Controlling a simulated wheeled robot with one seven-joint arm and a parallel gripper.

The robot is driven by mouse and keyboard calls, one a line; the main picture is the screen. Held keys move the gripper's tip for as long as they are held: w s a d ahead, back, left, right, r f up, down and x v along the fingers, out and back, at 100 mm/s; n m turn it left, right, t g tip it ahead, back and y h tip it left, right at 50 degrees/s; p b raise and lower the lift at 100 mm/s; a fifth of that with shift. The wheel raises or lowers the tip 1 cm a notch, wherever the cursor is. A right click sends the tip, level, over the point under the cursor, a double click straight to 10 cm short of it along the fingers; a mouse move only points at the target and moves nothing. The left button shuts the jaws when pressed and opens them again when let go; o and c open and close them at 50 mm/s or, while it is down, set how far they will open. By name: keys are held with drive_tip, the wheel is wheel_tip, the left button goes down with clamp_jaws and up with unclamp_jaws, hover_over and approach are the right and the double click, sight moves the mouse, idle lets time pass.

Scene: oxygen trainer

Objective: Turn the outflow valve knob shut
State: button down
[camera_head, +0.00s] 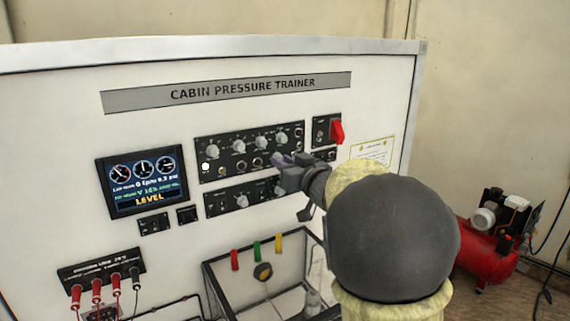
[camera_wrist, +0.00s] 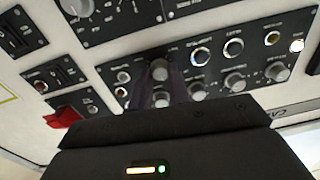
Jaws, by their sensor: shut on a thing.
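My gripper (camera_head: 279,161) is at the lower right part of the upper control panel (camera_head: 222,153) of the white trainer. In the wrist view its dark fingers (camera_wrist: 161,82) reach up to a small grey knob (camera_wrist: 160,69) and are shut on it. The fingers partly cover the knob's sides. The panel's lettering is too small to read, so I cannot tell from a label whether this is the outflow valve knob.
A red guarded switch (camera_head: 337,131) sits just right of the panel, close to my gripper. A lower panel (camera_head: 217,203) with a knob lies below. A display (camera_head: 143,182) is at the left. A red compressor (camera_head: 484,252) stands on the floor at right.

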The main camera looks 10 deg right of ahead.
drive_tip(key=shift+f, duration=0.1)
drive_tip(key=n+b, duration=0.8)
drive_tip(key=n, duration=0.4)
drive_tip(key=n+h+b, duration=0.1)
drive_tip(key=n+b, duration=0.6)
drive_tip(key=n, duration=0.5)
drive_tip(key=shift+r+n+b, duration=0.2)
drive_tip(key=shift+n+b, duration=0.2)
idle(0.3)
drive_tip(key=c, duration=1.3)
unclamp_jaws()
